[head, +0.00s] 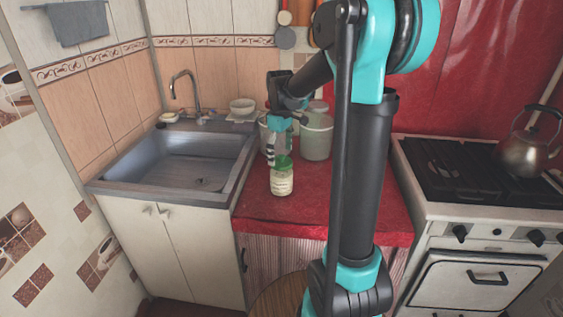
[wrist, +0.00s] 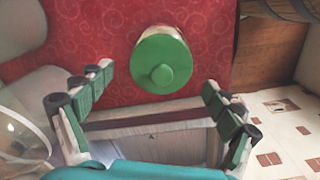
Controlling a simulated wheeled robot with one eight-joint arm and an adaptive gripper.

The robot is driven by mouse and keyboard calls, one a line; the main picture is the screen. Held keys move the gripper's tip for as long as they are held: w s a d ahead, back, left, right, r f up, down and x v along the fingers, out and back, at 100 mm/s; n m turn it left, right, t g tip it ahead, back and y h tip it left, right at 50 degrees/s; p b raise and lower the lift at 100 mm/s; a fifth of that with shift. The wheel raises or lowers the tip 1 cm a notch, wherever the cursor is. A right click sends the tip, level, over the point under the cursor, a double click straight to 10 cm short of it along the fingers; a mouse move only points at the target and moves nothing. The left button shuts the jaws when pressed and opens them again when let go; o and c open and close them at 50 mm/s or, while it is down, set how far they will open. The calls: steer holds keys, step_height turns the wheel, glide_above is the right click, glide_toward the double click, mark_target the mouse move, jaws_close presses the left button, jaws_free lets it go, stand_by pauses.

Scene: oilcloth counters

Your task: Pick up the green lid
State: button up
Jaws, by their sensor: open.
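The green lid (wrist: 161,65) is round with a small raised knob and sits on top of a pale jar in the wrist view. In the head view the green lid (head: 283,162) shows on the jar (head: 282,183), which stands upright on the red counter. My gripper (wrist: 155,84) is open, its two green-padded fingers spread to either side, with nothing between them. In the head view my gripper (head: 275,155) is just above and slightly left of the lid. I cannot tell whether a fingertip touches it.
The red oilcloth counter (head: 320,210) has free room right of the jar. Pale containers (head: 317,138) stand behind it. A metal sink (head: 180,160) is at the left, and a stove (head: 455,170) with a kettle (head: 531,150) at the right.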

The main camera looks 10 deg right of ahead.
steer(key=shift+f, duration=0.75)
steer(key=shift+c, duration=0.4)
steer(key=c, duration=0.9)
steer(key=shift+r, duration=0.15)
